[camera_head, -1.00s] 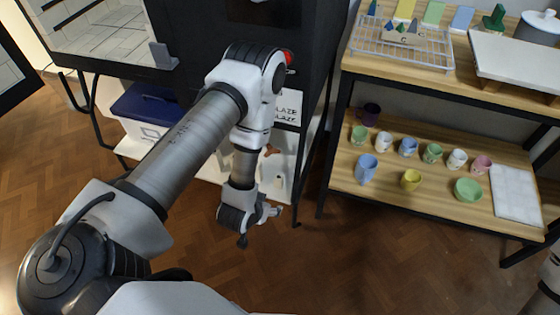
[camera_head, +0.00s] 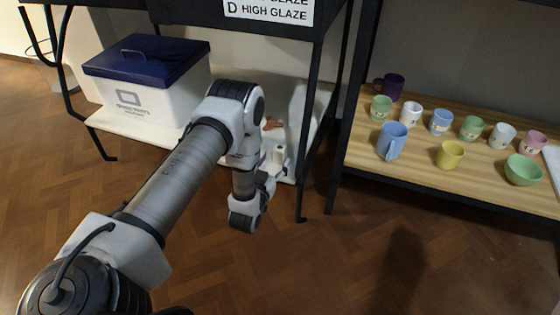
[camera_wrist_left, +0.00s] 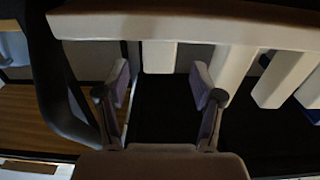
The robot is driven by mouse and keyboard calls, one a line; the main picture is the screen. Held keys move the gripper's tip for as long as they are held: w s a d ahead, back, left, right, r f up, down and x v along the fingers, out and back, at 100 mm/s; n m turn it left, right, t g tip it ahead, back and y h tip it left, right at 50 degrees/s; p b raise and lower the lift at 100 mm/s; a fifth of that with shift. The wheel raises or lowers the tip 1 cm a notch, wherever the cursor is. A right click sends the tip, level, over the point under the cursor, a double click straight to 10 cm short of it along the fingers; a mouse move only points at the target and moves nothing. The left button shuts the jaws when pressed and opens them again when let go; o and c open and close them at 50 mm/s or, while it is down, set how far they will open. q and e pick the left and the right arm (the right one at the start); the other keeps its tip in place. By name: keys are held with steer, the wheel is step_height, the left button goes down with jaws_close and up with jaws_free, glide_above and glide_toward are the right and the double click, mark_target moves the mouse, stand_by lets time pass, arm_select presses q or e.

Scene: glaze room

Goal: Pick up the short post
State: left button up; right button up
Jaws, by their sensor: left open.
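In the left wrist view several pale posts stick down in the picture from a pale slab edge. The shortest-looking one, likely the short post (camera_wrist_left: 158,57), shows between the fingertips of my left gripper (camera_wrist_left: 161,76). The gripper is open, with a finger to each side of it; I cannot tell whether it touches. In the head view my left gripper (camera_head: 266,186) is low beside the white bottom shelf, its fingers hard to make out. A small pale post (camera_head: 278,153) stands on that shelf just above it. My right gripper is not in view.
A white box with a blue lid (camera_head: 147,78) stands on the white shelf (camera_head: 130,125), with a small brown piece (camera_head: 270,124) farther right. Black frame legs stand close to my gripper. A wooden shelf (camera_head: 420,160) holds several cups at right.

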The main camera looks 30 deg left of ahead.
mark_target(278, 155)
arm_select(q)
steer(key=x, duration=0.1)
steer(key=b+x, duration=0.1)
steer(key=x, duration=0.1)
steer(key=shift+w+f+b, duration=0.15)
steer(key=shift+f+b, duration=0.1)
steer(key=shift+b, duration=0.05)
steer(key=shift+w+r, duration=0.1)
steer(key=shift+w, duration=0.15)
steer(key=shift+r, duration=0.1)
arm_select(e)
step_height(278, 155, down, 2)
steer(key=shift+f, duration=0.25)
arm_select(q)
jaws_close()
